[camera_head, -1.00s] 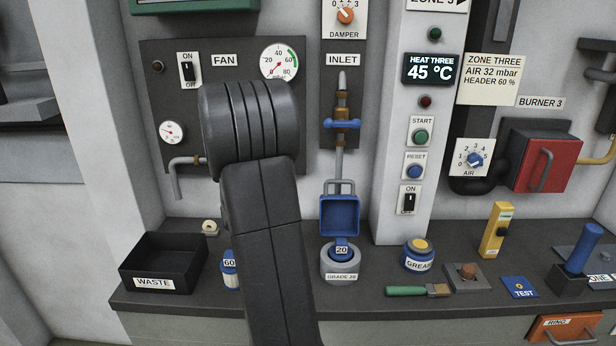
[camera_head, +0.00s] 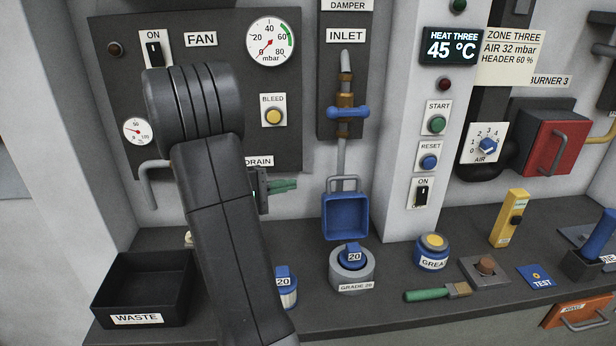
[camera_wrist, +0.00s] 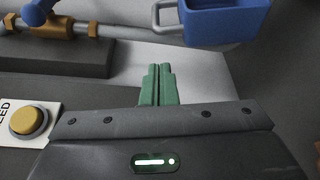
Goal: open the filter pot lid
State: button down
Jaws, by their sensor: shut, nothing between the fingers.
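The blue filter pot (camera_head: 345,217) is a square box below the inlet pipe, with its hollow inside facing me and a grey bail (camera_head: 343,184) at its top. I cannot tell which part is a separate lid. Its blue side also shows at the top right of the wrist view (camera_wrist: 228,22). My gripper (camera_head: 296,184) has green fingers, held together with nothing between them. It points right, to the left of the pot and apart from it. The fingers also show in the middle of the wrist view (camera_wrist: 158,70).
A blue valve handle (camera_head: 347,112) sits on the inlet pipe above. A grey holder (camera_head: 352,278) with a blue "20" cartridge stands below the pot. A blue and white jar (camera_head: 284,290), waste bin (camera_head: 140,290), grease jar (camera_head: 432,250) and brush (camera_head: 437,293) are on the counter.

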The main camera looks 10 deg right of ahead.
jog(key=r+p+x, duration=0.1)
jog(key=p+x, duration=0.1)
jog(key=x, duration=0.8)
jog(key=shift+f, duration=0.35)
jog(key=shift+s+f+b, duration=0.1)
jog(key=shift+s+b, duration=0.05)
jog(key=shift+b, duration=0.2)
jog(key=shift+s+r+m+t+h+b, duration=0.15)
jog(key=shift+s+r+m+b, duration=0.35)
jog(key=shift+b, duration=0.8)
jog(key=shift+s+r+m+t+h+b, duration=0.1)
jog(key=shift+s+r+m+h+b, duration=0.15)
jog(key=shift+s+b, duration=0.75)
jog(key=shift+s+r+m+t+h+b, duration=0.1)
jog(key=shift+s+r+m+b, duration=0.25)
jog(key=shift+b, duration=1.3)
jog(key=shift+w+a+f, duration=0.1)
jog(key=shift+w, duration=0.05)
